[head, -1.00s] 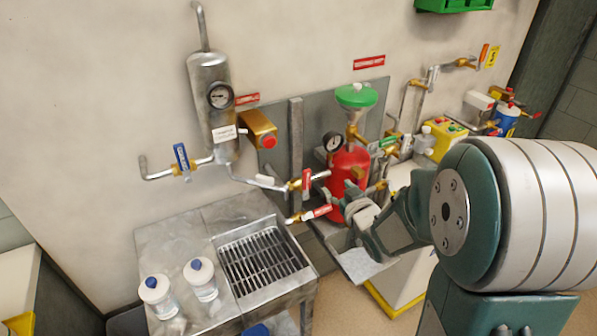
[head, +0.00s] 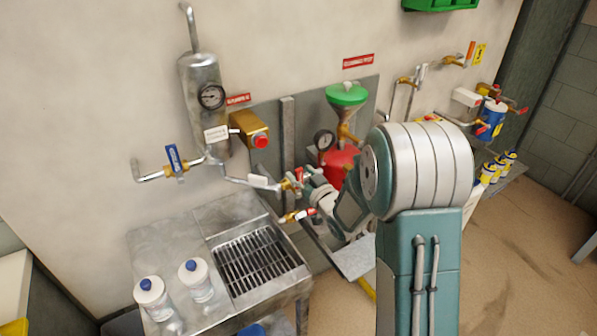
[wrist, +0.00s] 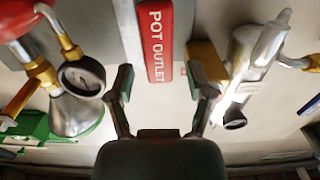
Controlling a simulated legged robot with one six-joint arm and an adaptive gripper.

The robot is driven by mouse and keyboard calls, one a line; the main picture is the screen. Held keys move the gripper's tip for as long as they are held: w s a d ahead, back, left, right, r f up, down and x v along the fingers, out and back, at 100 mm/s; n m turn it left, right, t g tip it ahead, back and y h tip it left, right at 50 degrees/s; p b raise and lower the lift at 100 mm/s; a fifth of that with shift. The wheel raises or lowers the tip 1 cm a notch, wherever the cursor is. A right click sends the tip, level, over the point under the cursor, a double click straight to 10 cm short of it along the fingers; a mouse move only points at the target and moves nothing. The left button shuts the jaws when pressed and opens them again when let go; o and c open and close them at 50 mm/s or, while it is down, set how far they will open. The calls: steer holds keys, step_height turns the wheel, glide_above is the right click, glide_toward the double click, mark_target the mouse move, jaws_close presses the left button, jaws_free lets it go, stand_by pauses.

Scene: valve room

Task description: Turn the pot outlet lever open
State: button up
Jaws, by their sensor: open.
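The pot outlet lever (wrist: 159,42) is red with white "POT OUTLET" lettering and fills the upper middle of the wrist view, which is upside down. My gripper (wrist: 165,86) is open, one finger on each side of the lever's near end, with a visible gap on both sides. In the head view my gripper (head: 309,182) is at the pipework between the sink and the red pot (head: 340,163), its fingers partly hidden. Two red levers show beside it, an upper one (head: 299,175) and a lower one (head: 311,212); I cannot tell there which is the pot outlet.
A steel tank with a gauge (head: 211,97) hangs left of a brass block (head: 250,129). A green-rimmed funnel (head: 347,94) stands above the red pot. A steel sink (head: 245,225) with two white bottles (head: 196,279) is below left. Open floor (head: 510,260) lies to the right.

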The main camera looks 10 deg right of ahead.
steer(key=shift+w+a, duration=0.2)
steer(key=shift+w, duration=0.4)
jaws_close()
steer(key=shift+d, duration=0.1)
